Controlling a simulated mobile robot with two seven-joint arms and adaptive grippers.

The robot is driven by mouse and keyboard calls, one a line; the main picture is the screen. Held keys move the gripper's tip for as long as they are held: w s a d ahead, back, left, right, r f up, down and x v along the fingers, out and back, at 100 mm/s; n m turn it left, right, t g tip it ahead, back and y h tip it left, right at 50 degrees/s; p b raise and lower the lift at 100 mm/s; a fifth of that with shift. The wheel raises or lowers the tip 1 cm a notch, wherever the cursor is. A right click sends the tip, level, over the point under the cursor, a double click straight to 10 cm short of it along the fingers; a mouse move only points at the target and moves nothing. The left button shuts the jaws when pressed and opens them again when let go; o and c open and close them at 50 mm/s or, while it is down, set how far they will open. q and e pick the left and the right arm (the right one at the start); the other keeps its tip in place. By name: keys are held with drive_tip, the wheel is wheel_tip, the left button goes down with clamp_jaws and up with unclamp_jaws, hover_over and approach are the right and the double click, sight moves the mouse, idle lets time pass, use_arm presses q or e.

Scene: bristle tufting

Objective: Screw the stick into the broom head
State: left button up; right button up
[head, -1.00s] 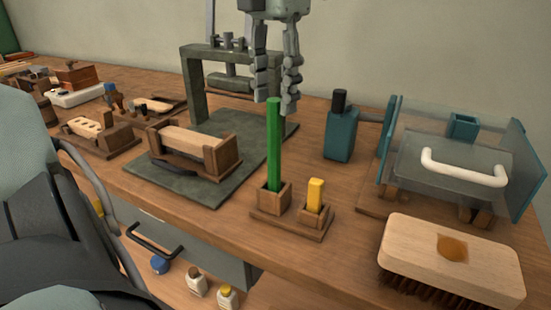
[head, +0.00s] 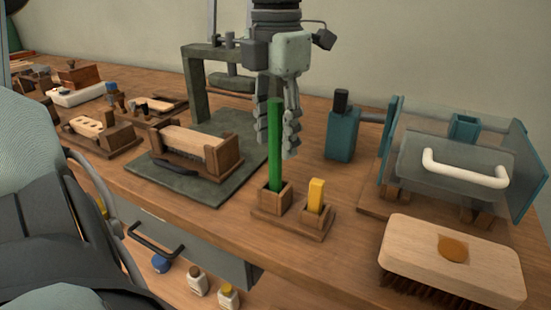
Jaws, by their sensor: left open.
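My left gripper (head: 277,140) points down over the bench, open, with its two fingers on either side of the upper part of a green stick (head: 275,150). I cannot tell whether a finger touches it. The stick stands upright in a small wooden socket block (head: 271,200). Another wooden block with bristles (head: 192,140) sits in a wooden cradle (head: 228,155) at centre left. I cannot tell which is the broom head. My right gripper is out of view.
A short yellow peg (head: 316,195) stands beside the stick. A teal bottle (head: 342,132) and a clear-sided box with a white handle (head: 465,168) are to the right. A green-grey press frame (head: 194,90) stands behind. A drawer (head: 190,245) is under the bench edge.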

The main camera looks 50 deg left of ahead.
sight(277, 100)
use_arm(q)
clamp_jaws()
idle(0.4)
wheel_tip(277, 100, up, 10)
drive_tip(key=shift+r, duration=0.1)
idle(0.5)
